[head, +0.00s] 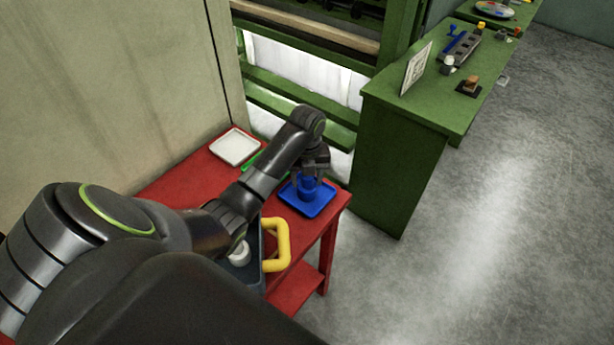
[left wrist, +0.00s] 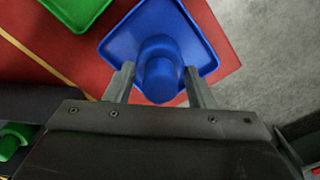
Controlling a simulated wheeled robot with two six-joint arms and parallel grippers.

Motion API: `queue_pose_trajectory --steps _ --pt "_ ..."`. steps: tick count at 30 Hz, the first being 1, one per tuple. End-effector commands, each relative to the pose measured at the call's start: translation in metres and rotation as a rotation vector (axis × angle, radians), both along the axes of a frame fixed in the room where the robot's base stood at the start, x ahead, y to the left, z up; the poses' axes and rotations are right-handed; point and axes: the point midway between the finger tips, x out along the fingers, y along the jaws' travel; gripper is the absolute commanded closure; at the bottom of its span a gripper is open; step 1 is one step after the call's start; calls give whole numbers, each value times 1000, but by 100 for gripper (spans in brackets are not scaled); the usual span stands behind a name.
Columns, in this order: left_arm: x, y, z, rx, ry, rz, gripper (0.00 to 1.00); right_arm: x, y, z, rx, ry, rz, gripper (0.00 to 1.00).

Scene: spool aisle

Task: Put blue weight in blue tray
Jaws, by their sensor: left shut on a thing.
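The blue weight (head: 308,186) is a small blue cylinder within the outline of the blue tray (head: 321,207), which lies on the red table. In the left wrist view the weight (left wrist: 160,80) is between the two fingers, with the blue tray (left wrist: 190,25) behind it. My left gripper (left wrist: 160,88) is shut on the weight, pointing down at the tray; the left gripper also shows in the head view (head: 308,178). I cannot tell whether the weight touches the tray floor. My right gripper is not in view.
A white tray (head: 235,147) lies at the back left of the red table (head: 180,175). A green tray (left wrist: 75,8) lies beside the blue one. A bin with a yellow handle (head: 283,245) stands in front. A green bench (head: 415,112) stands to the right, with open floor beyond.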

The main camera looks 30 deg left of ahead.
Motion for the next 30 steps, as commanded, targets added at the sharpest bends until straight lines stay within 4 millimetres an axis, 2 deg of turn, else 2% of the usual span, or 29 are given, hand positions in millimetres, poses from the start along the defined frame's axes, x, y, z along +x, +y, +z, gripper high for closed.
queue_pose_trajectory --steps 7,8,12,23,26,30 --pt "0 0 -2 1 -1 0 80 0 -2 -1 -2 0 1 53" --pt "0 0 -2 0 0 0 48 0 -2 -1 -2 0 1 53" --pt "0 0 -2 0 0 0 29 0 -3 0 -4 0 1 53" --pt "1 0 2 1 -3 0 28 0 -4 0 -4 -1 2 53" --pt "2 1 13 2 -5 -1 28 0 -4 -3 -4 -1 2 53" --pt "2 1 41 1 -8 -2 28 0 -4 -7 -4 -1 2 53"
